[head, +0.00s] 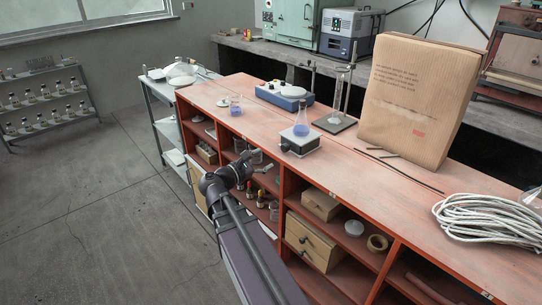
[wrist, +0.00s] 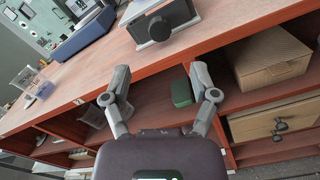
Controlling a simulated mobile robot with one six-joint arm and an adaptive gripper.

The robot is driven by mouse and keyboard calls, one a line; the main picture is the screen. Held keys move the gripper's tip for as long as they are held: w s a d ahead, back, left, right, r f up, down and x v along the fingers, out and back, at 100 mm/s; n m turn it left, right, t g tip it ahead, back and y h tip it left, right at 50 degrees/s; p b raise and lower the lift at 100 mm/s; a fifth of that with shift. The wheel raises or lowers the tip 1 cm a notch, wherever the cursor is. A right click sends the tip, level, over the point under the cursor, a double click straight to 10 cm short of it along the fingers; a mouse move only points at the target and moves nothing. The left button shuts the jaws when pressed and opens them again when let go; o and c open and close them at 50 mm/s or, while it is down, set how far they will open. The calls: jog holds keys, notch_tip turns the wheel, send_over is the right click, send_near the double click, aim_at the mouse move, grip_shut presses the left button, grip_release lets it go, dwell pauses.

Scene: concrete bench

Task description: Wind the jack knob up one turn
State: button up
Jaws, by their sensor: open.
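The jack (head: 300,145) is a small light-topped block on the red bench top near its front edge. A flask with blue liquid (head: 301,130) stands on it. In the wrist view the jack (wrist: 172,14) shows at the top, with its round dark knob (wrist: 159,30) facing me. My gripper (head: 262,162) is in front of the bench, left of and lower than the jack. In the wrist view its two fingers (wrist: 160,74) are spread and empty, and the knob lies beyond them, apart from both.
The bench's front edge (wrist: 140,86) and open shelves lie beyond my fingers. A beaker (head: 236,105) and a blue device (head: 284,95) stand left of the jack. A stand with a cylinder (head: 338,97), a large paper package (head: 420,100) and coiled cable (head: 490,220) are to the right.

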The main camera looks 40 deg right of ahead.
jog(key=shift+s+a, duration=0.1)
jog(key=shift+a, duration=1.3)
jog(key=s+a+f+m+y, duration=0.2)
jog(key=a+f+m+y, duration=0.6)
jog(key=f, duration=0.5)
jog(key=s+a+f+m+y, duration=0.1)
jog(key=a+f+m+y, duration=0.1)
jog(key=a, duration=0.3)
jog(key=s+a+f+m+y, duration=0.1)
jog(key=a+m+y, duration=0.1)
jog(key=a+y, duration=0.2)
jog(key=a+f+m+g+y, duration=0.1)
jog(key=a+f+y, duration=0.1)
jog(key=a+y, duration=0.2)
jog(key=a, duration=0.3)
jog(key=shift+s+a+f+m, duration=0.25)
jog(key=shift+s+f+m, duration=0.05)
jog(key=shift+s+m, duration=0.1)
jog(key=shift+c, duration=0.2)
